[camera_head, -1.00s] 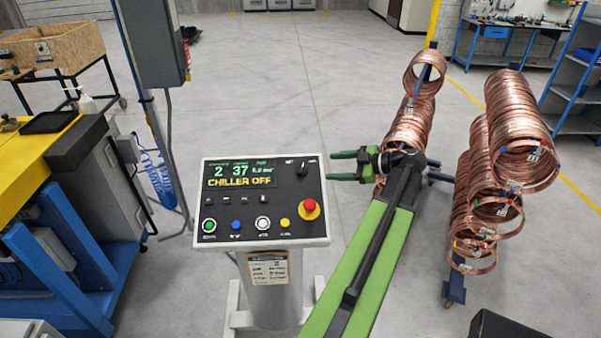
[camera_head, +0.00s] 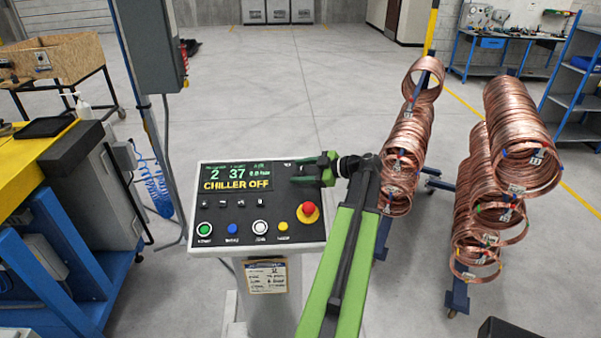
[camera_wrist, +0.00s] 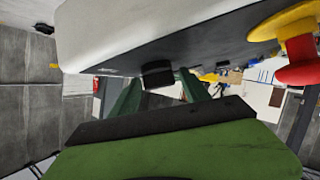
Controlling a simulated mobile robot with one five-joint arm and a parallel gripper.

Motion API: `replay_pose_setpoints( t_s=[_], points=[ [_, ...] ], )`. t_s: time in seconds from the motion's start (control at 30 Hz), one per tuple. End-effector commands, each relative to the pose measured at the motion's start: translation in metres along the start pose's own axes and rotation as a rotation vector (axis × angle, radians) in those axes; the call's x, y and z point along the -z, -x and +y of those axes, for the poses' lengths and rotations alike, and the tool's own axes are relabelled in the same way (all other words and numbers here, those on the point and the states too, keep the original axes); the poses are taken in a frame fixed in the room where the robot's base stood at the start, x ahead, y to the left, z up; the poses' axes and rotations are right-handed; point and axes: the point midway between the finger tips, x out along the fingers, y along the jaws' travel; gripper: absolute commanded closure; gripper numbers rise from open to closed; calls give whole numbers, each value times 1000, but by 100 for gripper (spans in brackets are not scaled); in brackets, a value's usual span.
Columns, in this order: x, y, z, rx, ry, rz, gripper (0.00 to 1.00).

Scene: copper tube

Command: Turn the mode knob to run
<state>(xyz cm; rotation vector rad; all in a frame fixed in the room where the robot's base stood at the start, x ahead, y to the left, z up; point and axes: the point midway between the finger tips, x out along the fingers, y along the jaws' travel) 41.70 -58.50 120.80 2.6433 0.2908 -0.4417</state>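The control console (camera_head: 208,244) has a dark sloped panel, and its display (camera_head: 236,178) reads "CHILLER OFF". My gripper (camera_head: 293,172) reaches over the panel's upper right corner from the right, and its green fingers hide the knob in the head view. In the wrist view the black mode knob (camera_wrist: 157,74) sticks out from the panel between the two fingers of my gripper (camera_wrist: 159,80). The fingers are open, with a gap visible on each side of the knob. The knob's pointer and the labels around it cannot be read.
A red emergency stop on a yellow base (camera_head: 308,209) sits just below my gripper; it also shows in the wrist view (camera_wrist: 297,62). Several coloured buttons line the panel's lower edge. Copper coils (camera_head: 404,150) hang on a stand to the right. A grey cabinet (camera_head: 152,45) stands behind left.

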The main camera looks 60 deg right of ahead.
Motion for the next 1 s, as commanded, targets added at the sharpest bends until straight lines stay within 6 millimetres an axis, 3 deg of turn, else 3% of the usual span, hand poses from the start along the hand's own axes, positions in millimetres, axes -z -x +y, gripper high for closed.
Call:
replay_pose_setpoints(
  t_s=[0.03, 0.4, 0.67, 1.0],
  points=[
    [0, 0, 0, 0, 0, 0, 54],
    [0, 0, 0, 1, 0, 0, 100],
    [-1, -1, -2, -31, -17, -1, 100],
    [-1, -1, -5, -208, -119, 0, 100]
  ],
)
